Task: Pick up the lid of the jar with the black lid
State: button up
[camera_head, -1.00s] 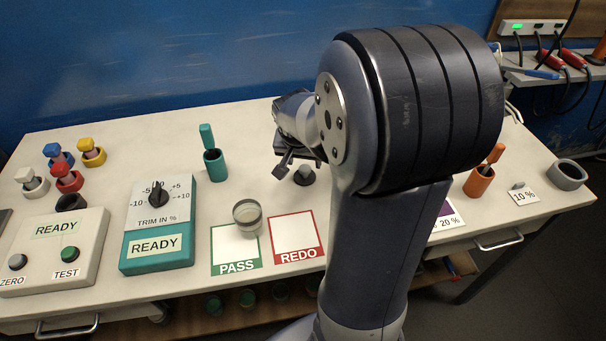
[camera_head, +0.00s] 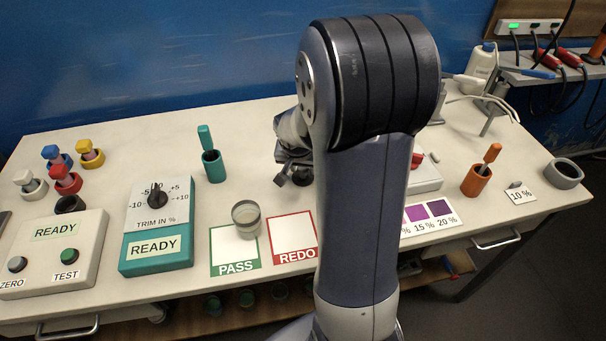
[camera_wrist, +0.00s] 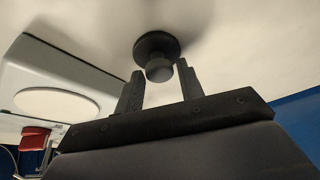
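The black lid (camera_wrist: 157,44), a round disc with a knob, lies on the white table in the wrist view, its knob towards my gripper (camera_wrist: 159,78). My gripper is open. Its two fingers stand on either side of the knob's line, and the knob shows just beyond or between the tips; contact cannot be told. In the head view my gripper (camera_head: 289,170) is low over the table behind the cards, partly hidden by my arm.
A teal cup (camera_head: 213,167) with a teal-handled tool stands left of my gripper. The teal trim box (camera_head: 160,225) and READY box (camera_head: 55,250) stand further left. An orange cup (camera_head: 477,182) and grey ring (camera_head: 564,174) are at right. A white device with a round plate (camera_wrist: 55,102) shows in the wrist view.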

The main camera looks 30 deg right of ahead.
jog(key=c, duration=0.7)
jog(key=shift+o, duration=0.2)
